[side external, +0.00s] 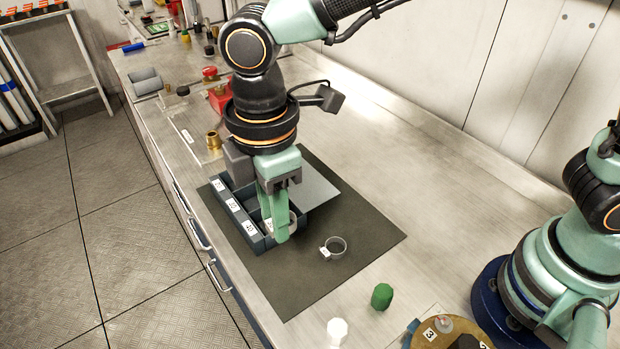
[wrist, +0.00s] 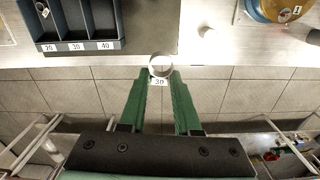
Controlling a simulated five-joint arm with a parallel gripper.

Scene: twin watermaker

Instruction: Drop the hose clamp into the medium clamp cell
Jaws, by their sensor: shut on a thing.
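My gripper (side external: 281,230) is shut on a hose clamp (wrist: 161,66), a thin metal ring with a white tag reading 30. In the wrist view the ring sits between my fingertips (wrist: 161,74). In the side view my fingers largely hide it. The dark clamp tray (side external: 251,232) has a row of cells labelled 20, 30 and 40. It also shows at the top left of the wrist view (wrist: 78,46); the middle cell (wrist: 72,16) is labelled 30. In the side view my fingers are at the tray's near end, hiding part of it.
Another ring clamp (side external: 336,246) with a white tag lies on the dark mat (side external: 320,285), right of my gripper. A small tagged ring (wrist: 42,9) shows in the 20 cell. A green knob (side external: 382,296) and a white knob (side external: 337,329) stand beyond the mat. A brass fitting (side external: 214,141) stands behind.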

